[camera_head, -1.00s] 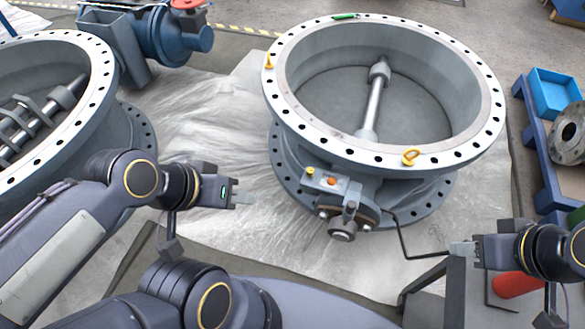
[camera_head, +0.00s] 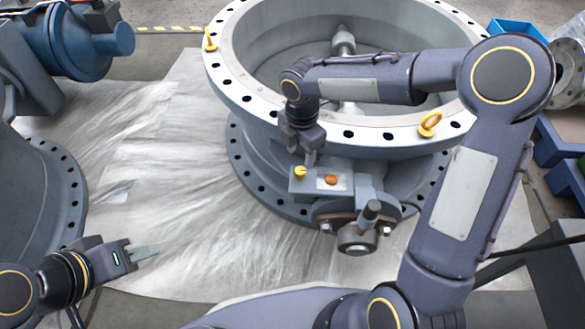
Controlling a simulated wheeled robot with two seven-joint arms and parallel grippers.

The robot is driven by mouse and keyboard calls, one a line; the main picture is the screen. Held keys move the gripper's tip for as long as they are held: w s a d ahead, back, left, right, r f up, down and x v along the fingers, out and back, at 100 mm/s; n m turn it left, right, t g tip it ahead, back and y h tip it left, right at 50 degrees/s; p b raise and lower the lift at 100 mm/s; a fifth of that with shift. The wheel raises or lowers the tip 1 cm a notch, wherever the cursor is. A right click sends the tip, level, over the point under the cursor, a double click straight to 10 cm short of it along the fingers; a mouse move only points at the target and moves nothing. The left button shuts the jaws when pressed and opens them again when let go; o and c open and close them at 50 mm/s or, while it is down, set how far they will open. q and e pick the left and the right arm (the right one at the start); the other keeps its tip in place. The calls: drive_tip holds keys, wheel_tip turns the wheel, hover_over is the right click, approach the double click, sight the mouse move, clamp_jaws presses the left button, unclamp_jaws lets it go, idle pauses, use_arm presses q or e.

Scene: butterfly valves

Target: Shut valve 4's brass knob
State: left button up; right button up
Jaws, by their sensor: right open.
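Valve 4 appears to be the large grey butterfly valve (camera_head: 262,100) in the middle of the head view; no number is readable. On its front control box (camera_head: 362,184) sit a small yellow brass knob (camera_head: 300,173) and, to its right, an orange button (camera_head: 331,180). My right gripper (camera_head: 309,158) points down just above and slightly right of the brass knob. It is open and looks empty; I cannot tell whether it touches the knob. My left gripper (camera_head: 146,251) is at lower left, away from the valve, and its finger gap is not clear.
My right arm crosses over the valve's ring and hides part of its opening. Yellow eyebolts (camera_head: 430,124) stand on the upper flange. A dark lever stub (camera_head: 370,212) rises right of the box. A blue machine (camera_head: 72,40) is at upper left. Plastic sheeting (camera_head: 170,190) covers open floor.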

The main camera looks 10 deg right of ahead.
sight(300, 170)
wheel_tip(300, 170, down, 7)
drive_tip(key=b, duration=0.3)
drive_tip(key=shift+r, duration=0.2)
drive_tip(key=c, duration=1)
